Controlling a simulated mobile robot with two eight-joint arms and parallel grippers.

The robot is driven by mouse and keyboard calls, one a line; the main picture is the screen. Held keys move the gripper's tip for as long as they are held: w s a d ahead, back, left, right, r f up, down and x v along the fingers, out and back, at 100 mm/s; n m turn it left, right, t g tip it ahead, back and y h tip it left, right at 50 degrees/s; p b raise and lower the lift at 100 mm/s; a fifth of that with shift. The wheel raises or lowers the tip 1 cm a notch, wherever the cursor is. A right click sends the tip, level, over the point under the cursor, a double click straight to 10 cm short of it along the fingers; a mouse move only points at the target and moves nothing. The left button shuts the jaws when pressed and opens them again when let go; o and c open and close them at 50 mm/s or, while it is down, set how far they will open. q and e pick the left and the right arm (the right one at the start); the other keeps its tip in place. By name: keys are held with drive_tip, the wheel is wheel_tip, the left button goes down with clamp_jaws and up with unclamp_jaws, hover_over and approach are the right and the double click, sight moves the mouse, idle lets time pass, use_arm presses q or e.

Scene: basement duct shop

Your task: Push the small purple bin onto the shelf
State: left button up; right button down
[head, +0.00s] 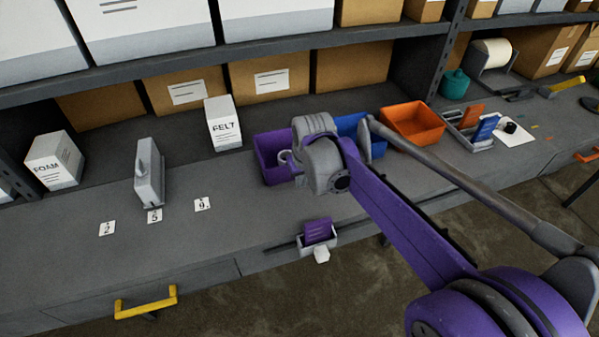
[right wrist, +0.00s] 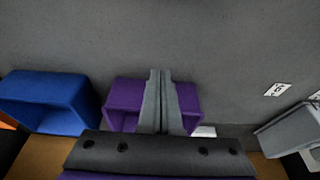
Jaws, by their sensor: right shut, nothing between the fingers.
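The small purple bin (head: 268,157) sits on the grey counter, open side up, between the white FELT box and the blue bin. Part of its right side is hidden behind my right wrist, and a pale curved piece shows at that side. In the right wrist view, the purple bin (right wrist: 125,104) lies behind my right gripper (right wrist: 160,75), whose fingers are together and empty. I cannot tell whether they touch the bin. In the head view my right gripper (head: 316,160) is over the bin's right side. The grey shelf (head: 215,62) runs above the counter. My left gripper is not in view.
The blue bin (head: 362,133) and orange bin (head: 411,124) stand to the right. The FELT box (head: 223,123), a grey holder (head: 149,173) and number cards are at the left. Cardboard boxes (head: 269,79) line the back.

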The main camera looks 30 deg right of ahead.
drive_tip(key=x, duration=0.4)
drive_tip(key=shift+w+f, duration=0.1)
drive_tip(key=w, duration=0.3)
drive_tip(key=shift+d+f, duration=0.1)
drive_tip(key=shift+d, duration=0.3)
drive_tip(key=shift+w+d+f+p, duration=0.1)
drive_tip(key=shift+w+p, duration=0.2)
drive_tip(key=shift+w, duration=0.3)
drive_tip(key=shift+s, duration=0.1)
